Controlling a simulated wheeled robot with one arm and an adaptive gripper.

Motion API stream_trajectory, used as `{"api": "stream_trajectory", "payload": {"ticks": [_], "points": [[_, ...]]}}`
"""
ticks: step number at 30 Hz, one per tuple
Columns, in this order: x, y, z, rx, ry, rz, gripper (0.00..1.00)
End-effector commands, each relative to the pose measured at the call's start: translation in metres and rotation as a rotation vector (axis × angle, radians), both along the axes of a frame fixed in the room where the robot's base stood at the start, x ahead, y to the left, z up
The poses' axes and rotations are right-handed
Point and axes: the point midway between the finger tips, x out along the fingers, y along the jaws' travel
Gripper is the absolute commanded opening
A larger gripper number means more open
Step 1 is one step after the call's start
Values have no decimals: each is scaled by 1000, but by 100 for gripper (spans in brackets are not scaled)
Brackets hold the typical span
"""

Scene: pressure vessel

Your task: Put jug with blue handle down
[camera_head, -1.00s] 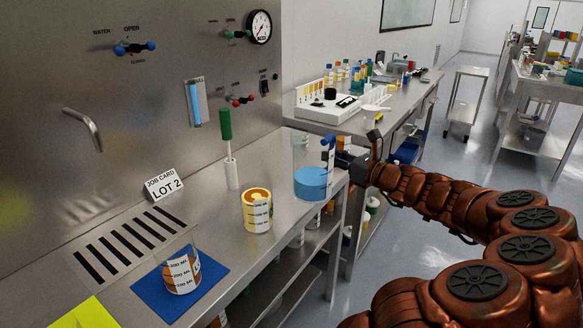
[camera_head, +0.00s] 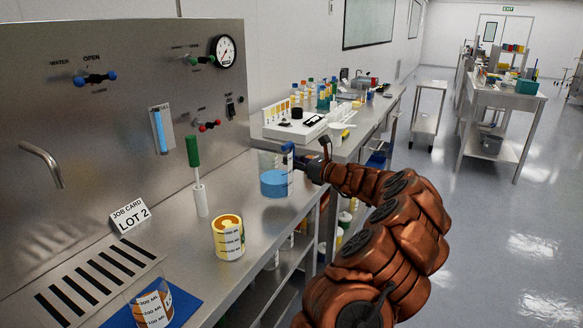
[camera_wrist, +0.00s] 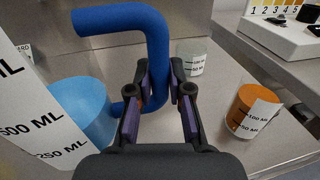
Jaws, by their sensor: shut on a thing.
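The jug with the blue handle (camera_head: 274,183) is a clear vessel with blue liquid, at the right end of the steel counter. It looks upright; I cannot tell whether its base touches the counter. My gripper (camera_head: 300,166) reaches it from the right and is shut on its handle (camera_head: 288,155). In the wrist view, the blue handle (camera_wrist: 155,60) passes between the purple-padded fingers of my gripper (camera_wrist: 160,100). The jug's blue liquid (camera_wrist: 80,110) and white volume label (camera_wrist: 30,115) show at the left there.
A yellow-orange labelled beaker (camera_head: 228,238) and a white holder with a green-handled tool (camera_head: 198,180) stand left of the jug. Another beaker (camera_head: 152,306) sits on a blue mat (camera_head: 186,304). The counter's front edge (camera_head: 262,236) is close to the jug.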

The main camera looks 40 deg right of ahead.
Motion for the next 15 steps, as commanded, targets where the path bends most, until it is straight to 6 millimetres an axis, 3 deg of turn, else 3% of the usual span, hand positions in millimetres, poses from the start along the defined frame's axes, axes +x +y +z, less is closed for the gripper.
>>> {"api": "stream_trajectory", "payload": {"ticks": [6,15], "points": [[18,-13,-2,1,1,1,0],[25,-17,-9,3,0,2,0]]}}
